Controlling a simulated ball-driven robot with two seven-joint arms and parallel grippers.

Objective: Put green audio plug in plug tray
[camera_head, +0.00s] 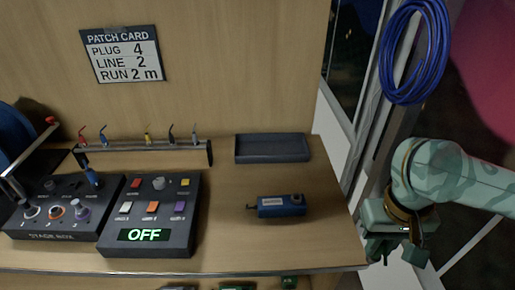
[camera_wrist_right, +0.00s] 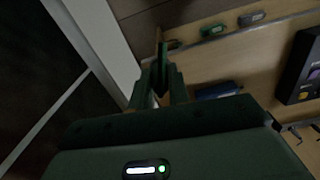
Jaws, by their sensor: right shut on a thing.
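My right gripper (camera_head: 380,256) is off the right end of the bench, low beside its front right corner. In the right wrist view its fingers (camera_wrist_right: 162,80) are close together on a narrow dark green thing, which looks like the green audio plug (camera_wrist_right: 163,58); it is dim and mostly hidden by the fingers. The plug tray (camera_head: 272,149), dark, shallow and seemingly empty, lies at the back right of the bench. My left gripper is not in view.
A rack (camera_head: 150,146) holds several coloured plugs at the back. A stage box (camera_head: 60,213) and a button panel (camera_head: 150,215) reading OFF stand left. A blue device (camera_head: 278,206) lies in front of the tray. Small green and grey things show below the front edge.

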